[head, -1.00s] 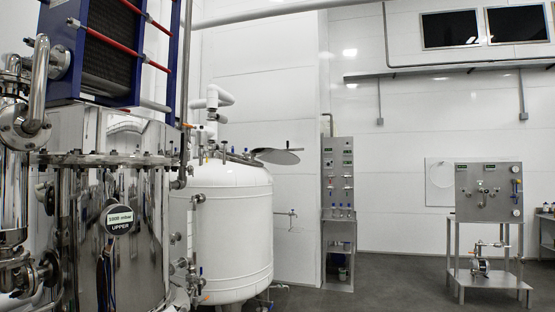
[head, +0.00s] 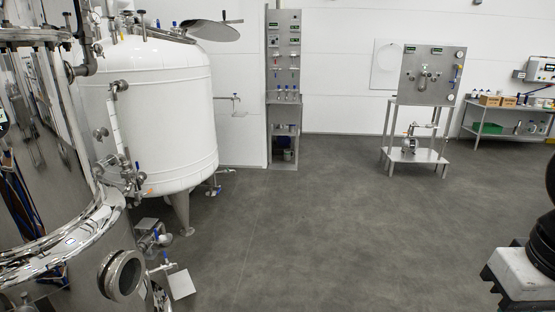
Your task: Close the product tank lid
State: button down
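The white product tank (head: 165,120) stands on legs at the left, partly behind a polished steel vessel. Its round metal lid (head: 208,31) is raised and sticks out past the tank's right edge at the top, so it stands open. The tank's opening is hidden from this angle. My gripper is not in view.
A polished steel vessel (head: 50,180) with a round port fills the left. A control panel (head: 284,75) stands by the back wall, a steel stand (head: 425,95) right of it, and a shelf table (head: 515,115) at far right. The grey floor (head: 300,230) between is clear.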

aim_at(206, 29)
jog(key=u, duration=0.45)
jog(key=i, duration=2.05)
jog(key=u, duration=0.35)
jog(key=i, duration=2.15)
jog(key=z, duration=0.5)
jog(key=i, duration=1.3)
jog(key=z, duration=0.25)
